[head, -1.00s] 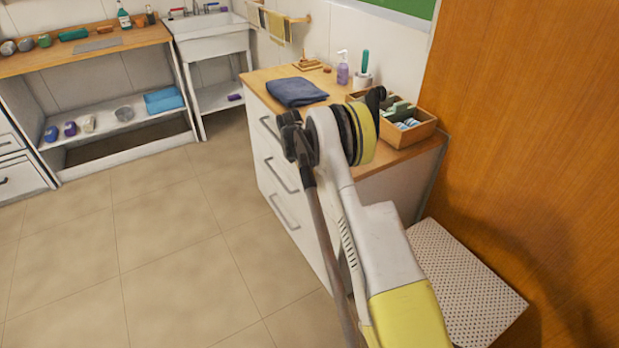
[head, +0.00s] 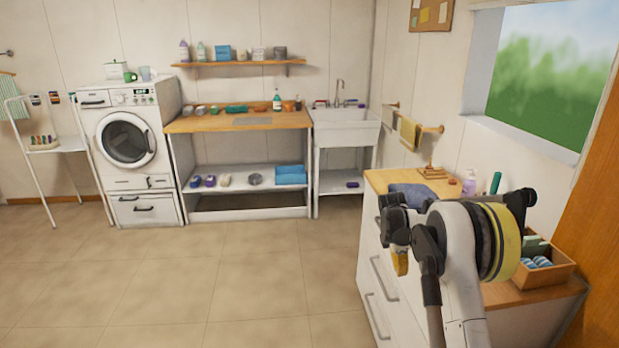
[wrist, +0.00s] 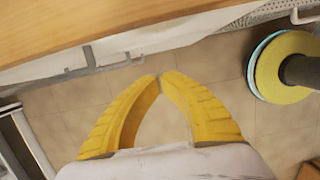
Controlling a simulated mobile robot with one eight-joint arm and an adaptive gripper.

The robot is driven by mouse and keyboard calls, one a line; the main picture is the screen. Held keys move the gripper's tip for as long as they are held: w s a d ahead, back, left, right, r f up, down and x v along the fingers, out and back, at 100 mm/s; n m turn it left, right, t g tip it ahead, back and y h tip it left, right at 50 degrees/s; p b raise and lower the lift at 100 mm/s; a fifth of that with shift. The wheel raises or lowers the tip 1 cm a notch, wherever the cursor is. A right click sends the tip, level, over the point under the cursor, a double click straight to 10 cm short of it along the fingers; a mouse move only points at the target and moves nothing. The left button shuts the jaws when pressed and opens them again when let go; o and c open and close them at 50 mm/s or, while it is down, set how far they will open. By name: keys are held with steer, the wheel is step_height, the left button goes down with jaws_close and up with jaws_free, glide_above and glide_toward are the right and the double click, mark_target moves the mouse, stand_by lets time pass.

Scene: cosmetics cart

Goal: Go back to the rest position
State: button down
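My gripper (head: 400,264) shows in the head view as a small yellow piece below the dark wrist joint, in front of the white drawer cabinet (head: 375,285). In the wrist view the two yellow fingers of my gripper (wrist: 159,77) meet at their tips. Nothing is held between them. The floor shows beyond the fingers, and a wooden top edge (wrist: 110,25) lies across the top of that view. My raised arm hides part of the cabinet top.
A blue cloth (head: 412,195) and a wooden crate (head: 545,275) are on the cabinet. A workbench (head: 190,125), a sink (head: 345,132) and a washing machine (head: 125,140) stand along the back wall. The floor (head: 200,285) at left is clear.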

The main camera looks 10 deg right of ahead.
steer(key=s+a+r+m+t, duration=0.1)
steer(key=s+a+r+m, duration=0.3)
steer(key=r, duration=0.3)
steer(key=s+a+r+m+t+y, duration=0.1)
steer(key=s+a+r, duration=0.2)
steer(key=s+r, duration=0.35)
steer(key=s+a+r+m+t, duration=0.1)
steer(key=s+a+r+m, duration=0.3)
steer(key=r, duration=0.4)
steer(key=s+a+m+t+y, duration=0.1)
steer(key=s+a+m+t, duration=0.1)
steer(key=s, duration=0.9)
steer(key=s+a+m+t, duration=0.2)
steer(key=s+a+m, duration=0.3)
steer(key=s, duration=0.6)
steer(key=shift+s+a+f+m+y, duration=0.25)
steer(key=shift+s+f+m+y, duration=0.15)
steer(key=shift+m, duration=0.4)
